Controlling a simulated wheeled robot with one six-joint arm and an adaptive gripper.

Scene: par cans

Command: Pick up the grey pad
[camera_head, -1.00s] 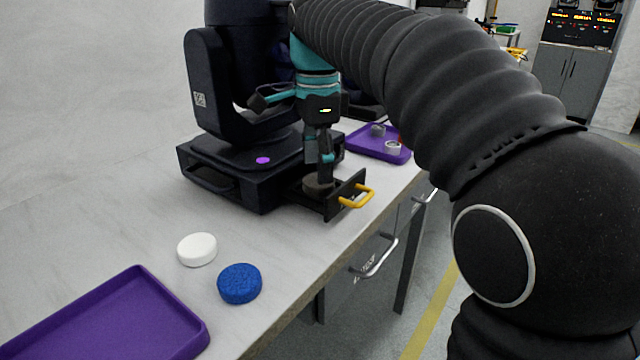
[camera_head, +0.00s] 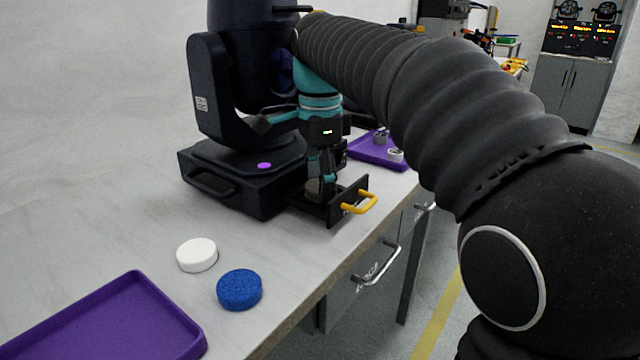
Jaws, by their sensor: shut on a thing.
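The grey pad (camera_head: 313,187) is a small round disc at the small open drawer of the black lamp base. My gripper (camera_head: 322,184) points down into this drawer and is shut on the pad. The fingers and the drawer front hide part of the pad. I cannot tell whether it is clear of the drawer floor.
The drawer front (camera_head: 346,201) has a yellow handle (camera_head: 360,202). The dark moving-head lamp (camera_head: 225,185) stands behind. A white pad (camera_head: 197,255), a blue pad (camera_head: 240,290) and a purple tray (camera_head: 120,318) are nearer. Another purple tray (camera_head: 366,153) holds small grey parts.

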